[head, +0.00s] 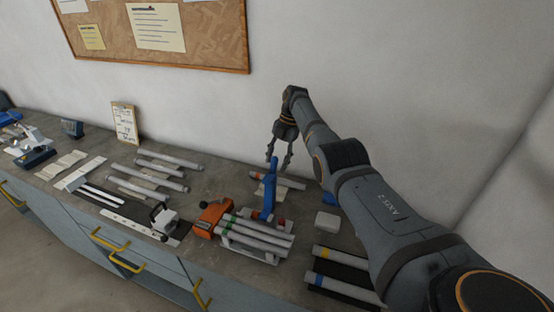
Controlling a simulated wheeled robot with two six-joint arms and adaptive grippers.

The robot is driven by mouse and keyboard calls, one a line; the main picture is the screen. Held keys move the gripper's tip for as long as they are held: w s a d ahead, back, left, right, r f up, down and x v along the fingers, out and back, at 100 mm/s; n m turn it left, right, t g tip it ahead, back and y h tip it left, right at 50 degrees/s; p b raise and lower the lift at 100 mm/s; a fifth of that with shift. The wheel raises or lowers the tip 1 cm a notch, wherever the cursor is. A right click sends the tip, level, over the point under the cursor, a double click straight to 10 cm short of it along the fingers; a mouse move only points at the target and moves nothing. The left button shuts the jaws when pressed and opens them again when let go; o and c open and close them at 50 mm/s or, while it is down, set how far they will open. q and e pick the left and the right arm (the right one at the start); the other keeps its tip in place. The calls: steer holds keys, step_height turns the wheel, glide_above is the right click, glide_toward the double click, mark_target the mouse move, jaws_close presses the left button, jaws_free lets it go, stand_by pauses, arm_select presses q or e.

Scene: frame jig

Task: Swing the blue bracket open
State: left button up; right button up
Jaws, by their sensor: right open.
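The blue bracket (269,190) stands upright at the back right of the jig, beside the tubes. My right gripper (279,164) points down just above and behind the bracket's top, with its fingers apart and nothing between them. I cannot tell whether a finger touches the bracket. The jig holds several grey tubes (262,236) with green bands. An orange bracket (209,216) sits at the tubes' left ends. My left gripper is out of view.
A white block (327,221) lies right of the jig. Tubes with yellow and blue bands (340,258) lie on a dark mat at the front right. More grey tubes (160,170) and a black-handled tool (163,219) lie to the left. The wall is close behind the bench.

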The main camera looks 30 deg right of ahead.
steer(key=shift+a+r, duration=0.1)
steer(key=shift+r, duration=0.1)
steer(key=shift+r, duration=0.35)
step_height(320, 180, up, 9)
steer(key=shift+s+r, duration=0.1)
